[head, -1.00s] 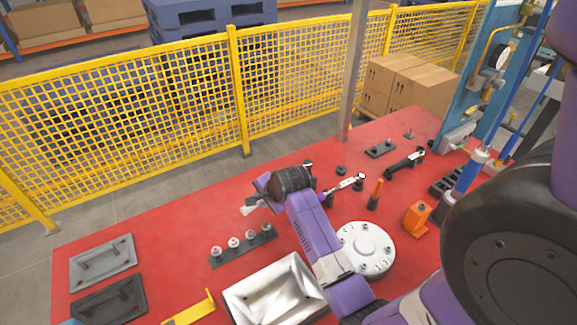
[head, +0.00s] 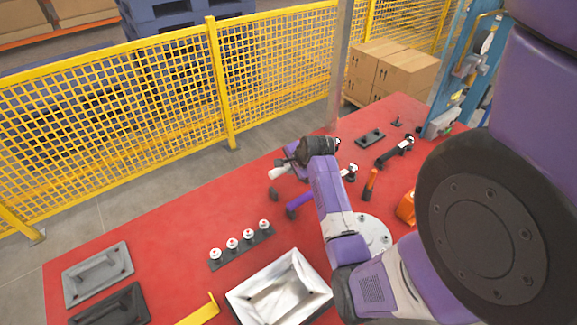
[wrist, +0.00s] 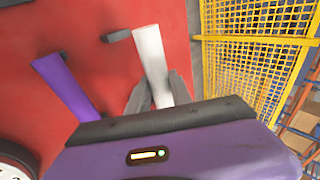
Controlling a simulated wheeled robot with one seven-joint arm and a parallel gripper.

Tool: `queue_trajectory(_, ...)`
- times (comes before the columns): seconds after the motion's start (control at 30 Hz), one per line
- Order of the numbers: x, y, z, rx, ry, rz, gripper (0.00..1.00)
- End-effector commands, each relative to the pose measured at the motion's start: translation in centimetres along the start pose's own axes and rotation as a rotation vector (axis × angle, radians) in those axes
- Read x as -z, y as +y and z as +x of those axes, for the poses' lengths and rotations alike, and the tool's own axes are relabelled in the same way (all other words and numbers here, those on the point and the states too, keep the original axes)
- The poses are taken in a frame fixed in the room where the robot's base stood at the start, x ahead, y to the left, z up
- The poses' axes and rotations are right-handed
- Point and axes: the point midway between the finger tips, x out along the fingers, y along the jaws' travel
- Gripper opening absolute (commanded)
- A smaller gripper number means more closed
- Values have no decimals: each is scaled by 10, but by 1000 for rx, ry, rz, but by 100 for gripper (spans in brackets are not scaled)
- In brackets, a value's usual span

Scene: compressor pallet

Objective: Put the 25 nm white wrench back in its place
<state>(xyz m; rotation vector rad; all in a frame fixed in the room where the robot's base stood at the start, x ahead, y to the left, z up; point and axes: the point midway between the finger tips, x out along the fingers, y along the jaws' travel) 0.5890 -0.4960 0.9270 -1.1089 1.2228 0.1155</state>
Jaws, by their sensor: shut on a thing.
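My gripper (head: 289,164) is shut on the white wrench, whose white handle (head: 278,173) sticks out to the lower left in the head view. In the wrist view the white handle (wrist: 151,62) lies between the finger ends (wrist: 158,95). My wrist hides the wrench's middle; a small white-and-dark end shows just right of it. A dark stand (head: 274,193) is just below the handle end; in the wrist view this stand (wrist: 117,35) appears beside the handle, apart from it. Any printed torque value is unreadable.
A purple-handled wrench (head: 300,203) lies close by, and it also shows in the wrist view (wrist: 66,86). A black wrench (head: 394,152) lies farther right. White-topped pegs (head: 240,240) and a metal tray (head: 280,290) are nearer. A yellow fence (head: 130,110) stands behind the red table.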

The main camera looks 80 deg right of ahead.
Motion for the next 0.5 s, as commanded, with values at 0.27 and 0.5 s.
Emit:
queue_trajectory(0.27, -2, 3, 3, 4, 18, -1, 0)
queue_trajectory(0.5, -4, 16, 20, 3, 17, -3, 0)
